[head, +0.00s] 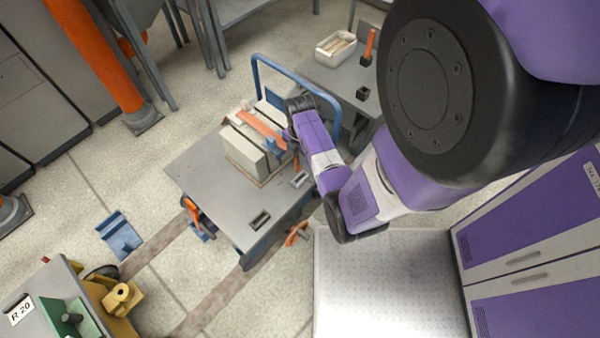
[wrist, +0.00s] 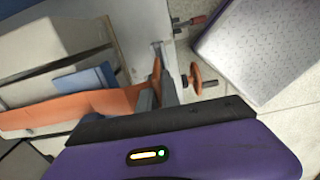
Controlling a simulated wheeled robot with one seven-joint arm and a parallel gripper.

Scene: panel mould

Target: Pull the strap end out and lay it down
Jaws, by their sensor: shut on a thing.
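The panel mould (head: 243,157) is a pale block on a grey cart. The orange strap (head: 262,130) runs across its top, and it also shows in the wrist view (wrist: 60,111). My gripper (head: 291,141) is at the right side of the mould, at the strap's right end. In the wrist view my gripper (wrist: 151,98) is shut on the strap end, and a short orange piece stands up past the grey finger. A blue part (wrist: 86,80) lies beside the strap on the mould. The dark gripper body hides part of the strap.
The cart top (head: 215,190) is bare at the left and front, apart from a small dark slotted piece (head: 259,220). The cart's blue handle (head: 292,72) rises behind the mould. A table behind holds a white bin (head: 336,49). An orange handwheel (wrist: 194,78) sits beside the cart edge.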

